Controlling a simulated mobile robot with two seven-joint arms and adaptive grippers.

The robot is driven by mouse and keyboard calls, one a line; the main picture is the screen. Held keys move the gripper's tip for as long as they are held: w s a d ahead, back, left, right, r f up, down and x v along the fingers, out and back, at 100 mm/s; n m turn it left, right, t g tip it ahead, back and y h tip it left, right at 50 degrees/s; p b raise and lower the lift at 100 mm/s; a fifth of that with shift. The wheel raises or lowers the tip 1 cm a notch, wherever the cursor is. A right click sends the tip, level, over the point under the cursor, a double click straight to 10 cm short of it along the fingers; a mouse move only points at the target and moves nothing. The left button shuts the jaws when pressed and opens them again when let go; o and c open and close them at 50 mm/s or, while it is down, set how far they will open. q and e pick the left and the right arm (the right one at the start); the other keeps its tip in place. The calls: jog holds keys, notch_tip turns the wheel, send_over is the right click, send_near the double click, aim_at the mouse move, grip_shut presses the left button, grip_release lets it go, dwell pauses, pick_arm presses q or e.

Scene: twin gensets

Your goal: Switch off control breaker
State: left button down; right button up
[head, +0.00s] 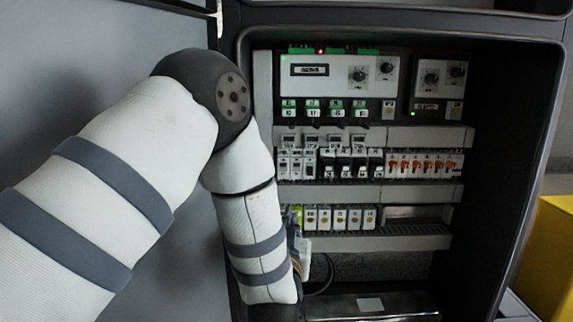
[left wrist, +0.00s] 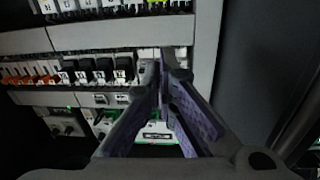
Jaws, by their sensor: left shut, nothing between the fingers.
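The breaker row runs across the middle of the open cabinet in the head view. It has white breakers (head: 291,164) at the left end, black-and-white breakers (head: 351,163) in the middle and orange-lever breakers (head: 418,165) at the right. I cannot read which one is the control breaker. In the left wrist view the row appears upside down, with black-and-white breakers (left wrist: 101,71) and orange levers (left wrist: 25,78). My left gripper (left wrist: 164,62) is shut and empty, its fingertips over the white end of the row; contact cannot be told. My arm hides the gripper in the head view.
A controller panel (head: 316,72) with knobs sits above the row, with a second dial unit (head: 440,79) to its right. Terminal blocks (head: 340,218) sit below. Slotted ducts and the cabinet's side walls bound the space. A yellow box (head: 553,258) stands outside at right.

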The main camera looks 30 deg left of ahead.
aim_at(283, 166)
pick_arm(q)
notch_tip(283, 166, up, 8)
jog(key=a+n+t+y, duration=0.1)
jog(key=n+y, duration=0.1)
jog(key=y, duration=0.1)
jog(key=shift+w+a+r, duration=0.15)
jog(key=shift+w, duration=0.05)
jog(key=x, duration=0.8)
jog(key=shift+w+a+b, duration=0.1)
jog(key=shift+w+b, duration=0.2)
jog(key=shift+w+a+r, duration=0.25)
jog(key=shift+w+a, duration=0.05)
jog(key=shift+w, duration=0.25)
pick_arm(e)
jog(key=shift+s+f, duration=0.45)
jog(key=shift+s, duration=0.05)
